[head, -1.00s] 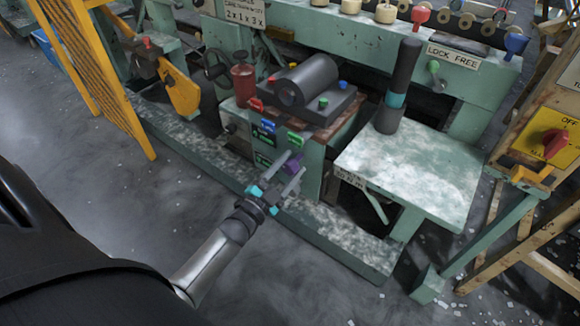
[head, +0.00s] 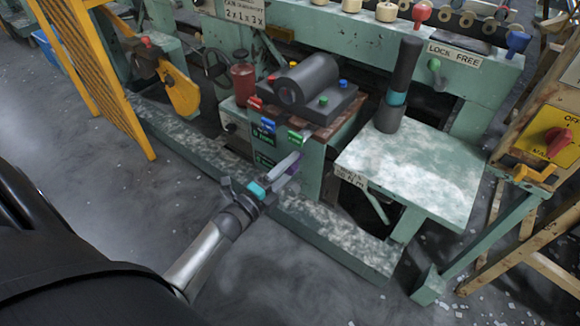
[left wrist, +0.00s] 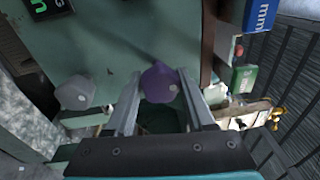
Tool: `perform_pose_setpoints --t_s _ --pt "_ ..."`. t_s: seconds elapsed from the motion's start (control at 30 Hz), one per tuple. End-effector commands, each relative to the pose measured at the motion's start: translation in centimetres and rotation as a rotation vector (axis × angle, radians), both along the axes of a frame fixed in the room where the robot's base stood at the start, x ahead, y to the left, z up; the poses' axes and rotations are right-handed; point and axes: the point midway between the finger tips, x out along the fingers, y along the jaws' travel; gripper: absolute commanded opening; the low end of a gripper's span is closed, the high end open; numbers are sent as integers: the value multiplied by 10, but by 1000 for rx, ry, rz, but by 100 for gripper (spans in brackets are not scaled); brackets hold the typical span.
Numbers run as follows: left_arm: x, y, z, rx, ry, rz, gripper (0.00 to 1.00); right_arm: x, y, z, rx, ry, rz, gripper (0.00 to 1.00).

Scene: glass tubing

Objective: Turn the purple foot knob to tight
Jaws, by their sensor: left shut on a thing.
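The purple foot knob (left wrist: 158,84) sits between the two fingers of my left gripper (left wrist: 161,80) in the left wrist view. The gripper is shut on it, one finger on each side. In the head view, a small part of the purple knob (head: 294,165) shows on the green machine's front, mostly hidden behind the fingers of my left gripper (head: 287,168). The arm reaches it from the lower left. I cannot read a tight mark or the knob's exact angle. My right gripper is not in view.
A grey knob (left wrist: 75,92) stands just left of the fingers in the left wrist view. Blue (head: 267,126) and green (head: 295,138) labels sit above the purple knob. A green table (head: 440,180) is to the right, and a low green base rail (head: 330,235) runs below.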

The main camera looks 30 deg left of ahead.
Motion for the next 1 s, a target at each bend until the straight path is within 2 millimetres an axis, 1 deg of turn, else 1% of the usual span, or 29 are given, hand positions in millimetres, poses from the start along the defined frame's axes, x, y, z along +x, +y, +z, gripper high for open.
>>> perform_pose_setpoints --t_s 0.1,0.3,0.8,0.83,1.0 --pt "0 1 0 53 -5 2 0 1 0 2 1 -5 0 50" --pt "0 1 1 102 -10 1 0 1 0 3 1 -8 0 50" --pt "0 1 1 121 -12 0 0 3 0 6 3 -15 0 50" --pt "0 1 1 121 -12 0 57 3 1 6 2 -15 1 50" --pt "0 1 1 118 -10 0 76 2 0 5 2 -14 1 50"
